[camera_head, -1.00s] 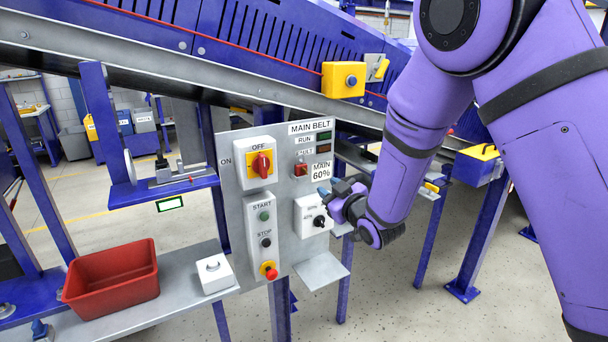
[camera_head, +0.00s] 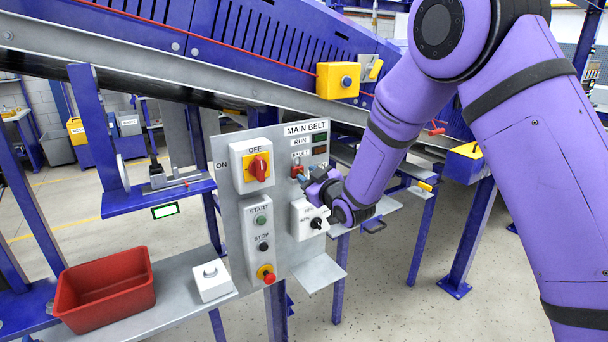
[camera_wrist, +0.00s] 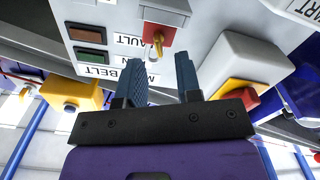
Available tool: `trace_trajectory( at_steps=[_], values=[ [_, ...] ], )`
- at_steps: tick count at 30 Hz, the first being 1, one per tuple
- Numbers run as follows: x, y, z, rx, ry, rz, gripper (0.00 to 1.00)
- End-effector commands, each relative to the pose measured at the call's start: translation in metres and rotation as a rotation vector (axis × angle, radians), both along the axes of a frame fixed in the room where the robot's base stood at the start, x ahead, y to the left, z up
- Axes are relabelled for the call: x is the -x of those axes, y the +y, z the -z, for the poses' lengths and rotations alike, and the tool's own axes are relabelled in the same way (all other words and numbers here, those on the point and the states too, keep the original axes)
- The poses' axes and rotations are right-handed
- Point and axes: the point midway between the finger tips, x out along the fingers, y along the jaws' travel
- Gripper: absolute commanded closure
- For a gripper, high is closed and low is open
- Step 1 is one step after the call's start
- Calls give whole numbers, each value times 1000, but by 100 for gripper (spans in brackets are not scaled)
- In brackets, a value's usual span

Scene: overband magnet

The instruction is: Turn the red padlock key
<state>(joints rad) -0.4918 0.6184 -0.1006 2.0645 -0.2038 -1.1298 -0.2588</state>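The red padlock (camera_head: 296,171) is mounted on the grey control panel, below the lamps and labels under MAIN BELT. In the wrist view the red padlock (camera_wrist: 168,18) shows at the top, with a small brass key (camera_wrist: 158,42) sticking out of it. My gripper (camera_head: 307,178) is close to the panel beside the padlock and partly covers that area in the head view. In the wrist view my gripper (camera_wrist: 159,62) is open and empty. Its two dark fingers stand either side of the key's line, and the key appears just beyond the fingertips.
The red and yellow OFF switch (camera_head: 258,166) is left of the padlock. A selector knob box (camera_head: 309,220) is below, and START/STOP buttons (camera_head: 262,221) are lower left. A red bin (camera_head: 105,289) and white box (camera_head: 211,281) stand on the shelf. A yellow box (camera_head: 338,80) is above.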

Motion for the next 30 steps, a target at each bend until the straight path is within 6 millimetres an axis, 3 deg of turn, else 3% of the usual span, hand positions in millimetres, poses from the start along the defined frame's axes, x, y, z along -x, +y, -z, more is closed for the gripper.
trace_trajectory(
  at_steps=[6,17,21,30],
  values=[
    [-17,11,0,0,0,0,68],
    [-20,14,0,1,1,0,68],
    [-20,14,0,1,1,0,100],
    [-20,14,0,10,-5,-1,100]
  ],
)
